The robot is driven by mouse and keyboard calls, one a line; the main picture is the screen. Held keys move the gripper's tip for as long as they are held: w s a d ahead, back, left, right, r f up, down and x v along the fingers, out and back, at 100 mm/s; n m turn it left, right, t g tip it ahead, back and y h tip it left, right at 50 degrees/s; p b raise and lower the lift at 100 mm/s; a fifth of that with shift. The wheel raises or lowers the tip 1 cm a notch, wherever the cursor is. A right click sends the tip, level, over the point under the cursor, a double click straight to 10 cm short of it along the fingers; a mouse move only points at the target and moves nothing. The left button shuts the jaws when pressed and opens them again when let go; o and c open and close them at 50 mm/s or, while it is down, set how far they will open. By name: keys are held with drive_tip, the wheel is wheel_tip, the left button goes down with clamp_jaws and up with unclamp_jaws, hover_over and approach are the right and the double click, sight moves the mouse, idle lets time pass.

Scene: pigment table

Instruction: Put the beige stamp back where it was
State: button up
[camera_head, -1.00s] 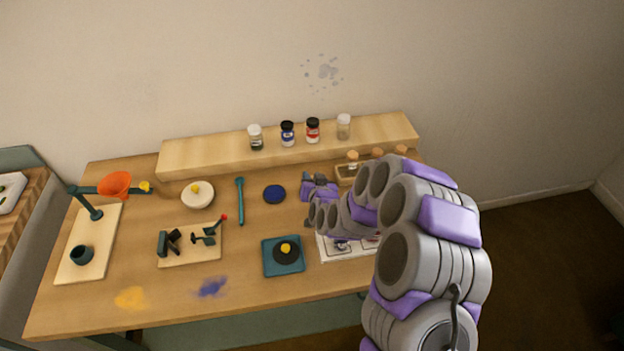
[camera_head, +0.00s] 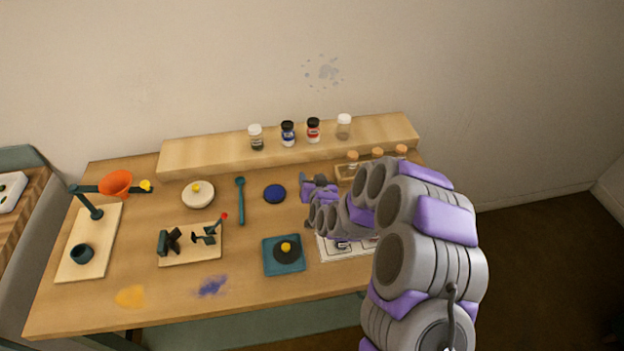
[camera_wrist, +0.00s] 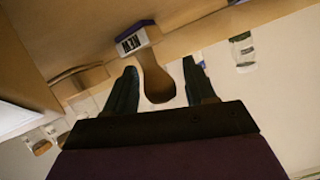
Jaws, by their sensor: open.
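In the wrist view a stamp with a rounded brown-beige handle (camera_wrist: 155,78) and a block marked NEW (camera_wrist: 131,40) shows between the two dark fingers of my gripper (camera_wrist: 160,88). The fingers are apart, with gaps beside the handle. In the head view several stamps with light wooden knobs (camera_head: 352,157) stand at a wooden holder (camera_head: 343,174) on the right of the table, partly hidden by my arm. My gripper (camera_head: 319,190) is just left of that holder. I cannot tell which of those stamps is the beige one.
A raised shelf (camera_head: 220,150) with several jars runs along the back. A blue disc (camera_head: 275,194), a teal stick (camera_head: 240,201) and a teal pad (camera_head: 283,266) lie left of my gripper. A printed sheet (camera_head: 335,251) lies under my arm.

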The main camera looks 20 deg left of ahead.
drive_tip(key=shift+s+d+f, duration=0.1)
drive_tip(key=shift+s+f, duration=0.05)
drive_tip(key=shift+f, duration=0.3)
drive_tip(key=shift+r+p, duration=0.3)
drive_tip(key=shift+r, duration=0.15)
drive_tip(key=shift+s+d+r, duration=0.1)
drive_tip(key=shift+r, duration=0.05)
drive_tip(key=p+v, duration=0.1)
drive_tip(key=v, duration=0.3)
drive_tip(key=r+p+v, duration=0.1)
drive_tip(key=p+v, duration=0.1)
drive_tip(key=v, duration=0.3)
drive_tip(key=s+p, duration=0.1)
drive_tip(key=p, duration=0.5)
drive_tip(key=shift+d+r, duration=0.35)
drive_tip(key=shift+r, duration=0.05)
drive_tip(key=shift+s+d+p, duration=0.2)
drive_tip(key=shift+s+p, duration=0.15)
drive_tip(key=shift+p, duration=0.2)
